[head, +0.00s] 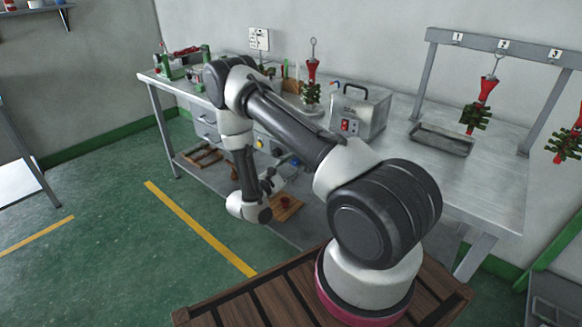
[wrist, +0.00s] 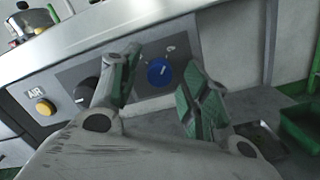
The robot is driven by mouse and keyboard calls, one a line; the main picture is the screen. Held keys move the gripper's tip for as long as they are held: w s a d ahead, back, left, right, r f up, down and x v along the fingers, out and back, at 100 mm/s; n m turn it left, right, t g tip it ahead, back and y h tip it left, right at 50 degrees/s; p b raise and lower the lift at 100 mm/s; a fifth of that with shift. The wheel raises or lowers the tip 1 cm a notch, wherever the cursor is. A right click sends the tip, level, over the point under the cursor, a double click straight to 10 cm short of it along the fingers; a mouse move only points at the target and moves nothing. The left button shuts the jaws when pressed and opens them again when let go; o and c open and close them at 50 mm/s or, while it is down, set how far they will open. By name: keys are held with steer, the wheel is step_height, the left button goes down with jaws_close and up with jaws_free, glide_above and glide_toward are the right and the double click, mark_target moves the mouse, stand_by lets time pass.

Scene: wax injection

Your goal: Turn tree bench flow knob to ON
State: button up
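A blue round knob (wrist: 159,71) with a white pointer line sits on the grey panel (wrist: 158,102) of the bench front in the wrist view. The pointer line points roughly up, tilted slightly right. The labels around it are too small to read. My gripper (wrist: 158,62) is open, with one green-padded finger on each side of the blue knob; contact is not clear. In the head view, the blue knob (head: 296,161) shows on the bench front and my gripper (head: 270,182) is close to it, partly hidden by my arm.
A black knob (wrist: 87,90) and a yellow button (wrist: 45,107) by an AIR label sit left of the blue knob. The metal bench (head: 470,165) carries a grey box (head: 360,115), an empty tray (head: 441,139) and red-and-green trees. A lower shelf is beneath.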

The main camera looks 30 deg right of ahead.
steer(key=v, duration=1.2)
stand_by(0.4)
